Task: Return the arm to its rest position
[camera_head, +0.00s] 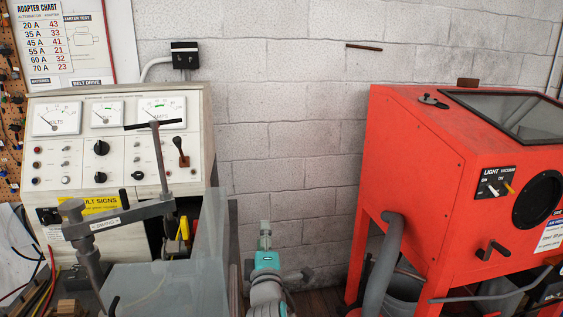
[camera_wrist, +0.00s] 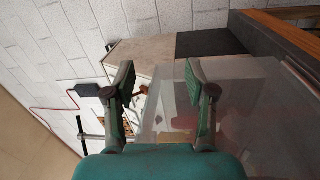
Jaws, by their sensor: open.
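In the wrist view my gripper (camera_wrist: 161,86) has its two green-padded fingers spread wide apart, with nothing between the pads. Behind them the test bench and a clear panel show at a tilt. In the head view my arm (camera_head: 266,285), grey with a teal part, stands at the bottom middle. It is in the gap between the test bench (camera_head: 117,150) and the orange blast cabinet (camera_head: 420,150), in front of the block wall. The fingertips cannot be made out in the head view.
A clear guard panel (camera_head: 215,255) stands just left of my arm. A grey clamp arm with a black-handled lever (camera_head: 125,220) rises in front of the bench. A grey hose (camera_head: 383,265) hangs by the cabinet's left side. The block wall (camera_head: 290,120) above my arm is free.

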